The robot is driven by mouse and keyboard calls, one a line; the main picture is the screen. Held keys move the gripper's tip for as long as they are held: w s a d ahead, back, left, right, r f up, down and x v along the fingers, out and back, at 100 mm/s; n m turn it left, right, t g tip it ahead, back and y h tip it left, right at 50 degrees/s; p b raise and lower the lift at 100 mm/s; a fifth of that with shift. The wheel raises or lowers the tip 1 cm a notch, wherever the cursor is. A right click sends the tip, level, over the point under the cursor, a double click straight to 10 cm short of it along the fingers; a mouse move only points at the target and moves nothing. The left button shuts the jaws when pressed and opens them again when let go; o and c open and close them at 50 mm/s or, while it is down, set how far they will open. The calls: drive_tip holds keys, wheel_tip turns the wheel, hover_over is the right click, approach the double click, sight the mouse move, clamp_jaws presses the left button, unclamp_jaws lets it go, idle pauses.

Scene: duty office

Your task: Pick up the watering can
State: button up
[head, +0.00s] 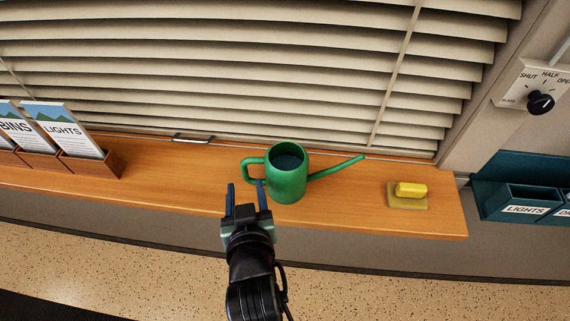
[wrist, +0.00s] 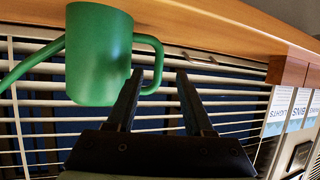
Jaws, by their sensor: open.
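The green watering can (head: 288,181) stands upright on the wooden window sill, its spout to the right and its handle to the left. My gripper (head: 247,187) is open and empty, just in front and to the left of the can, near the handle. In the wrist view the watering can (wrist: 98,55) appears at upper left, its handle (wrist: 152,62) close to the fingers. My gripper (wrist: 157,80) shows there with its two dark fingers apart.
The sill (head: 340,205) holds a yellow sponge (head: 411,189) on a small tray at right and leaflet holders (head: 92,163) at left. Blinds (head: 230,70) hang behind the can. A metal handle (head: 191,138) sits at the sill's back. A control knob (head: 540,102) is on the right wall.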

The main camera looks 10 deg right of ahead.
drive_tip(key=shift+p+x, duration=0.9)
drive_tip(key=shift+x, duration=3.95)
drive_tip(key=shift+d+f, duration=0.1)
drive_tip(key=shift+d, duration=0.05)
drive_tip(key=shift+c, duration=0.3)
clamp_jaws()
